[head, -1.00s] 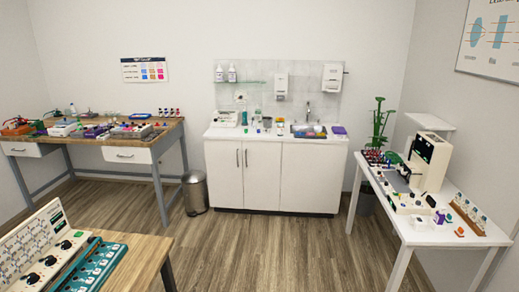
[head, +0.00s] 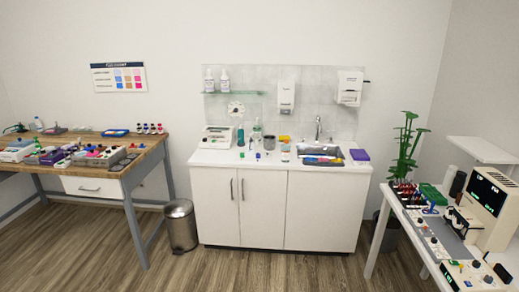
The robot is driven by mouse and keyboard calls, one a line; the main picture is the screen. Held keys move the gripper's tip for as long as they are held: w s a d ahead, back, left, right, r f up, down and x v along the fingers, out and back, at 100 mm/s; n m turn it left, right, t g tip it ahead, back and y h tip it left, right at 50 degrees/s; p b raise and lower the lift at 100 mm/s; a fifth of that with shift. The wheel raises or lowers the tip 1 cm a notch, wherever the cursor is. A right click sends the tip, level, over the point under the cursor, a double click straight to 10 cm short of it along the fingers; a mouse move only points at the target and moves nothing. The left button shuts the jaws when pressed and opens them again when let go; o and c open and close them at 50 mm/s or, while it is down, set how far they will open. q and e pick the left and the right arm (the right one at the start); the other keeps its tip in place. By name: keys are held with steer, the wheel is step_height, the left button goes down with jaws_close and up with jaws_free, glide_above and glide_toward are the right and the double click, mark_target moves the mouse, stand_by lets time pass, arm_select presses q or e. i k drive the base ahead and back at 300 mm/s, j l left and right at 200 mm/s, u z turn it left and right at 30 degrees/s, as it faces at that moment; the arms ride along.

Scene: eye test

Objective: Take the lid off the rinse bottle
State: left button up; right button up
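Across the room stands a white sink cabinet with a counter (head: 215,157). A clear, greenish bottle (head: 257,130) stands upright at the back of the counter, left of the sink. Two white pump bottles (head: 210,81) (head: 224,81) stand on the glass shelf above. I cannot tell from here which of these is the rinse bottle, and lids are too small to make out. Neither of my grippers is in view.
A grey bin (head: 180,226) stands at the cabinet's left. A wooden workbench (head: 150,158) is on the left, and a white table (head: 393,205) with instruments is at the right. The sink (head: 345,154) is in the counter. The wood floor before the cabinet is clear.

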mark_target(287, 149)
steer(key=i, duration=1.7)
